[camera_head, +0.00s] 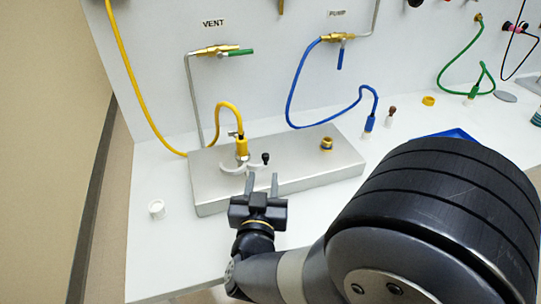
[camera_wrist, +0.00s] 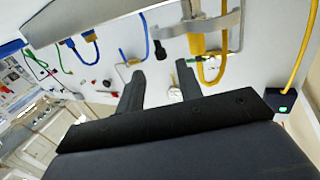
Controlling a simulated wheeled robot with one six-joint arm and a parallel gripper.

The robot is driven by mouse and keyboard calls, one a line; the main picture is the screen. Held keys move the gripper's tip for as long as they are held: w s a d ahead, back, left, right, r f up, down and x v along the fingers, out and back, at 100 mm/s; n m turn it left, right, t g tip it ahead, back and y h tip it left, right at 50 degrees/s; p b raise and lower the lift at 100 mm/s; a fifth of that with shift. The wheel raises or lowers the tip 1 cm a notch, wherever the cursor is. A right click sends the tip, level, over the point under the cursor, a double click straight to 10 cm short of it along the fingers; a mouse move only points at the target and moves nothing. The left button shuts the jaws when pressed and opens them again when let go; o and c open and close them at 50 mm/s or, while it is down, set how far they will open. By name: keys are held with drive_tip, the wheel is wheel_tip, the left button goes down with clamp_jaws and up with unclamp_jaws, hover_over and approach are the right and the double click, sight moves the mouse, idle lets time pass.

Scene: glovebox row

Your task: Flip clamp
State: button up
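The clamp (camera_head: 233,168) is a pale grey curved band around the foot of the yellow hose fitting (camera_head: 242,148), on a metal block (camera_head: 295,172). A black-tipped lever (camera_head: 265,158) stands up at its right side. In the wrist view the clamp band (camera_wrist: 222,22) shows near the top, with the black tip (camera_wrist: 160,50) left of the yellow hose (camera_wrist: 211,75). My gripper (camera_head: 262,181) is open and empty, just in front of the block's near edge, with its fingers pointing at the clamp. It also shows in the wrist view (camera_wrist: 160,82). The fingers appear apart from the lever.
A brass port (camera_head: 327,144) sits on the block's right end. The blue hose (camera_head: 300,85) hangs at the right, and a blue-handled valve (camera_head: 340,52) and green-handled valve (camera_head: 235,53) are on the wall.

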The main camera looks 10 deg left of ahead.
sight(265, 160)
drive_tip(key=w, duration=0.2)
drive_tip(key=w+a, duration=0.1)
drive_tip(key=w, duration=0.5)
drive_tip(key=shift+a, duration=0.2)
drive_tip(key=shift+c, duration=0.5)
clamp_jaws()
